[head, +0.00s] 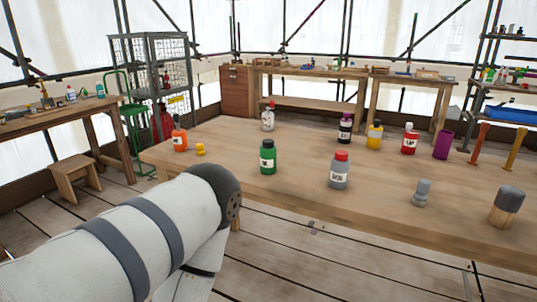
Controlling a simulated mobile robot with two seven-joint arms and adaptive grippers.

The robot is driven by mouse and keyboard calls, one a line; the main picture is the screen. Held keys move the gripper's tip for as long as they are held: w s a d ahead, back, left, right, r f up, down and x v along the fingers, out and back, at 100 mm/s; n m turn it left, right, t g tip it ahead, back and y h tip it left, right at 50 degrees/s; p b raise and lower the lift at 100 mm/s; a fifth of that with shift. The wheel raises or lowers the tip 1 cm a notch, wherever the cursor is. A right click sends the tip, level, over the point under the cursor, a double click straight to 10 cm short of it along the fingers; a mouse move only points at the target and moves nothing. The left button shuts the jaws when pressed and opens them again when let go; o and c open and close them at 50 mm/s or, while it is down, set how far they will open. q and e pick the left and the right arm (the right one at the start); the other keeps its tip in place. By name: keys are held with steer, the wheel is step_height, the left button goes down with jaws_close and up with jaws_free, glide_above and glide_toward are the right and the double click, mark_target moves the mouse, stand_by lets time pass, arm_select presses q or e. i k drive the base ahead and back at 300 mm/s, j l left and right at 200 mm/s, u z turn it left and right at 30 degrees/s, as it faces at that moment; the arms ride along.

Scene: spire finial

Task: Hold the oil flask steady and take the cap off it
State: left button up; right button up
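Several capped bottles stand upright on the wooden table (300,203); their labels are too small to read surely, so I cannot tell which is the oil flask. Farther back are an orange bottle (180,140), a whitish bottle with a red top (268,121), a dark bottle (345,129), a yellow bottle (374,136) and a red bottle with a white cap (410,142). My arm fills the lower left. Neither gripper is in view.
Also on the table are a small yellow piece (200,149), a purple cup (443,146), a red-orange post (479,143), a yellow post (514,150), a small grey piece (422,194) and a wooden cylinder with a dark top (506,208). A stool (73,172) stands left.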

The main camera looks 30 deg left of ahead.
mark_target(267, 156)
steer(key=i+j+z, duration=0.1)
steer(key=j, duration=0.25)
steer(key=i+j, duration=0.2)
steer(key=j, duration=0.15)
steer(key=i+j+z, duration=0.15)
steer(key=j, duration=0.2)
steer(key=i+j, duration=0.1)
steer(key=j, duration=0.25)
steer(key=z, duration=0.05)
